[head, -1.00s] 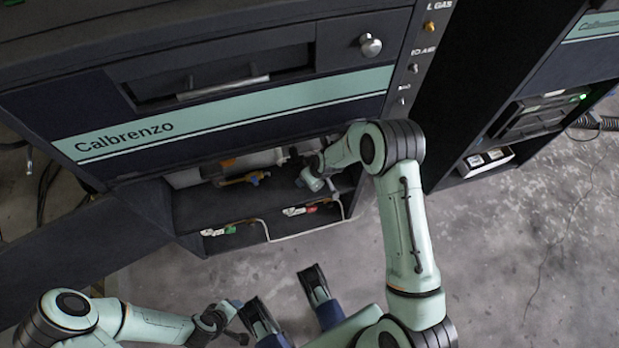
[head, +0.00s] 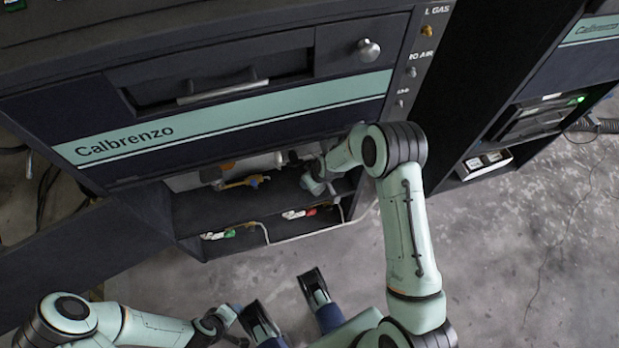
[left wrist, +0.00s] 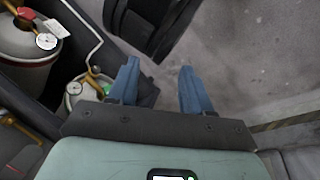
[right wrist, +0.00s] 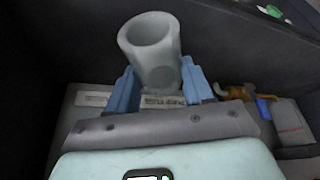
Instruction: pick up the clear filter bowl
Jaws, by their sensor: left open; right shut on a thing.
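The clear filter bowl (right wrist: 150,42) is a translucent grey, cup-shaped piece with its round open mouth showing in the right wrist view. My right gripper (right wrist: 158,78) is shut on its lower part, with one blue finger on each side. My left gripper (left wrist: 158,70) is open and empty over the floor, beside the lower shelf. In the head view the left arm's end is low, left of centre.
A yellow brass fitting (head: 245,182) sits in the recess, left of my right wrist; it also shows in the right wrist view (right wrist: 235,93). White cylinders with gauges (left wrist: 30,55) stand on the lower shelf behind a bent rail (left wrist: 92,35). The floor (head: 520,240) at right is clear.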

